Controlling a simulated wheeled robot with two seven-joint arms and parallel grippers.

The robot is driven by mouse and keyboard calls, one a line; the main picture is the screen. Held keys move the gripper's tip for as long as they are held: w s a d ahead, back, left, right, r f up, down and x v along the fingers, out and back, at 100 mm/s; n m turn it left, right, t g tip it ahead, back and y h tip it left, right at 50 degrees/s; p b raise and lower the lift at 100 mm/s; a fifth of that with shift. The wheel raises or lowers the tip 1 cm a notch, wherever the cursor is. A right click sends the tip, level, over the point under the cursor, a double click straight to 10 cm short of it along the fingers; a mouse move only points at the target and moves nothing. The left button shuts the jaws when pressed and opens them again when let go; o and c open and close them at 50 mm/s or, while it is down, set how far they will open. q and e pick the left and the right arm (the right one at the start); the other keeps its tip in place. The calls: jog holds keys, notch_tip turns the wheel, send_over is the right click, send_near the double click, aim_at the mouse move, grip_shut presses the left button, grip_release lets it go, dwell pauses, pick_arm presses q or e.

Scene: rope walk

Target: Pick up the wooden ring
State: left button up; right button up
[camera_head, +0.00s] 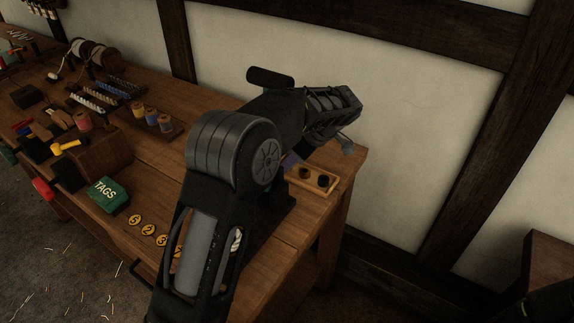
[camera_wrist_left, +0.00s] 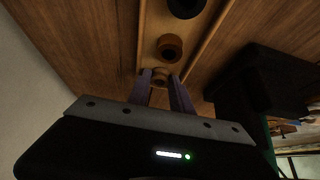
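A small light-brown wooden ring (camera_wrist_left: 160,77) sits in a wooden tray, between or just beyond the tips of my left gripper in the left wrist view. My left gripper (camera_wrist_left: 161,80) has its two purple fingers apart, one on each side of the ring. I cannot tell whether they touch it. In the head view the left gripper (camera_head: 290,162) is mostly hidden behind its own arm, at the tray near the table's right end. The ring is hidden there. My right gripper is not in view.
The tray (camera_head: 330,187) also holds a brown ring (camera_wrist_left: 170,47) and a dark ring (camera_wrist_left: 185,6). Yellow numbered discs (camera_head: 148,229), a green TAGS box (camera_head: 108,194) and thread spools (camera_head: 138,109) lie left on the table. A wall stands close behind.

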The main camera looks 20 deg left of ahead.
pick_arm(q)
grip_shut()
dwell(0.3)
notch_tip(320, 180, up, 10)
dwell(0.5)
jog(key=shift+r, duration=0.1)
dwell(0.7)
